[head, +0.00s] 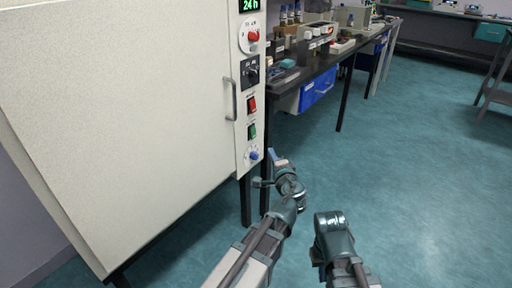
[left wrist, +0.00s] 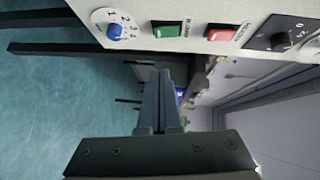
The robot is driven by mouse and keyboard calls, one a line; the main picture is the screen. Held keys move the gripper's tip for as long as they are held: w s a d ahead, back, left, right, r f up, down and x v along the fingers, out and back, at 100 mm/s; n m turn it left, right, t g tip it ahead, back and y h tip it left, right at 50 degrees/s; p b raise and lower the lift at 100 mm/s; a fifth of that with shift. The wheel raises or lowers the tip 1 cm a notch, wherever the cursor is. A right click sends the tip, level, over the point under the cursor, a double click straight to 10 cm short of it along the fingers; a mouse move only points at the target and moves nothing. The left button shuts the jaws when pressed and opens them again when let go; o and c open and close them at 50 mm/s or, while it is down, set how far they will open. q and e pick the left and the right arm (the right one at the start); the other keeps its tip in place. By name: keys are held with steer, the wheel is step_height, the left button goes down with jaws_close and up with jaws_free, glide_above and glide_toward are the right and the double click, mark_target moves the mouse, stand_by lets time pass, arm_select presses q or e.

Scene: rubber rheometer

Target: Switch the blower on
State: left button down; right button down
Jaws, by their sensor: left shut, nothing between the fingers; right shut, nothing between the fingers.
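A pale oven-like cabinet (head: 130,110) has a control strip (head: 244,140) along its right edge. The strip carries a red rocker switch (head: 252,104), a green rocker switch (head: 252,131) below it and a blue knob (head: 254,155) at the bottom. The left wrist view shows the green rocker (left wrist: 168,29), the red rocker (left wrist: 220,33) and the blue knob (left wrist: 115,31). I cannot read the switch labels surely. My left gripper (head: 277,157) is shut and empty, just right of the strip near the blue knob's height, not visibly touching it. My right gripper (head: 320,254) is shut, low and further right.
A black selector (head: 251,72), a red-knobbed dial (head: 252,37) and a green display (head: 249,5) sit higher on the strip. The door handle (head: 231,99) stands out left of it. A dark bench (head: 325,62) with equipment and blue bins runs behind.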

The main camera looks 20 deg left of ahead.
arm_select(q)
steer(key=shift+s+d+f+m+t+h+b, duration=0.1)
steer(key=shift+s+f+m+t+h+b, duration=0.2)
steer(key=shift+s+m+h, duration=0.15)
arm_select(e)
steer(key=shift+w+a+f, duration=0.25)
steer(key=shift+w+f, duration=0.2)
steer(key=shift+f, duration=0.2)
arm_select(q)
steer(key=b, duration=0.1)
glide_toward(253, 132)
steer(key=w+d+f, duration=0.2)
steer(key=w+f, duration=0.1)
steer(key=w, duration=0.2)
steer(key=shift+w+a, duration=0.4)
steer(key=shift+a, duration=0.5)
steer(key=shift+w+a, duration=0.35)
steer(key=shift+a, duration=0.5)
arm_select(e)
steer(key=shift+f, duration=0.75)
